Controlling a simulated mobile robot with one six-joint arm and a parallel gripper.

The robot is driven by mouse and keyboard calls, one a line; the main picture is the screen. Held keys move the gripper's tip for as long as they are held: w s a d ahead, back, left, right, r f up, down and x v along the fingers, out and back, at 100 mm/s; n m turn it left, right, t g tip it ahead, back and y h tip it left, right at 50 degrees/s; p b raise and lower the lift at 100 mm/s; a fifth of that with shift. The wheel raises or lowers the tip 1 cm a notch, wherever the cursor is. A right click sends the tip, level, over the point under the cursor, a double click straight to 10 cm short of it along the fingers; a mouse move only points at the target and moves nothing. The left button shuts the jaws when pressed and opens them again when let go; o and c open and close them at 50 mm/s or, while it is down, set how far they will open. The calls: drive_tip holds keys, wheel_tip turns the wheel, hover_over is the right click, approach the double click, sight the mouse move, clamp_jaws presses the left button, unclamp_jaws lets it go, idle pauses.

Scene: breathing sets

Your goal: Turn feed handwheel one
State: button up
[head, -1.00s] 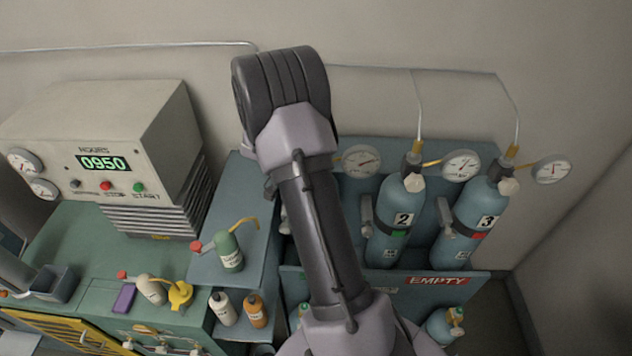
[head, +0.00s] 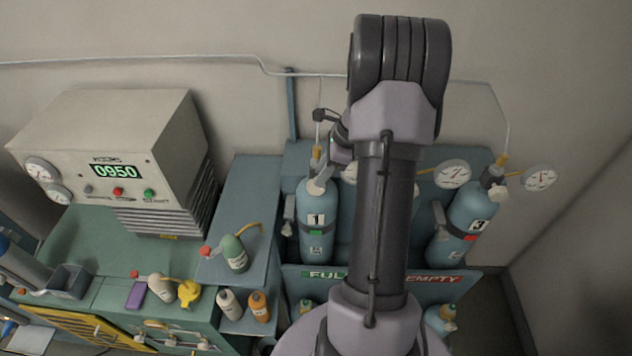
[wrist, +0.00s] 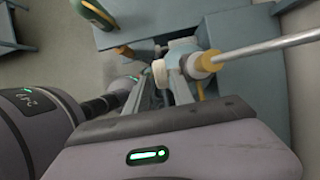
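Cylinder one (head: 313,222) is a blue bottle with a "1" label and green tag, standing at the left of the rack. Its pale feed handwheel (head: 316,187) sits at the valve on top. In the wrist view a pale round knob (wrist: 160,72), apparently this handwheel, shows by the brass fitting (wrist: 208,61) and silver pipe. My gripper (wrist: 158,78) has its two fingers apart, with the knob at their tips. I cannot tell whether they touch it. In the head view my gripper is small, just above and right of the handwheel, partly hidden by my arm.
Cylinder three (head: 470,215) stands at the right of the rack; my arm hides the middle. Pressure gauges (head: 452,174) and thin wall pipes are close by.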

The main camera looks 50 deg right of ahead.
drive_tip(key=shift+x, duration=2.25)
clamp_jaws()
drive_tip(key=shift+p, duration=0.4)
